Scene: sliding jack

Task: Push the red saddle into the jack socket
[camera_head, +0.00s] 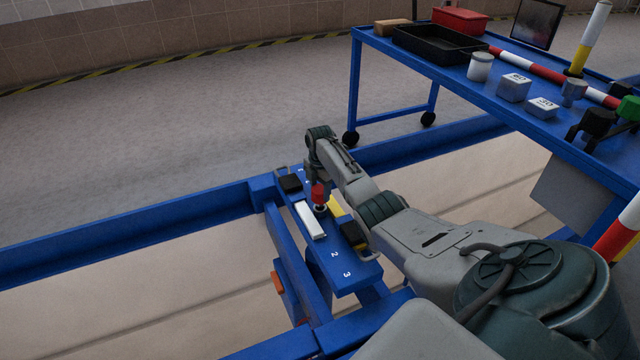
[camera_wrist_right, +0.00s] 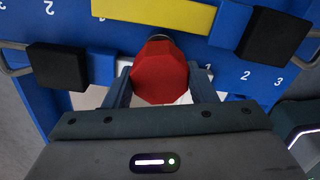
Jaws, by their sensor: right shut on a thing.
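The red saddle (camera_wrist_right: 160,74) is a faceted red knob in the right wrist view. It sits between the two fingers of my right gripper (camera_wrist_right: 161,88), which is shut on it. In the head view the red saddle (camera_head: 318,194) shows under my right wrist, above the blue jack plate (camera_head: 345,277), between a white bar (camera_head: 309,220) and a yellow bar (camera_head: 335,207). The yellow bar (camera_wrist_right: 155,12) also shows beyond the saddle in the wrist view. I cannot make out the jack socket for sure. My left gripper is not in view.
Black blocks sit at both ends of the plate, one at the far end (camera_head: 290,184) and one nearer (camera_head: 353,233). White numbers mark the plate. A blue trolley (camera_head: 470,84) with a black tray (camera_head: 440,43) and weights stands at the upper right.

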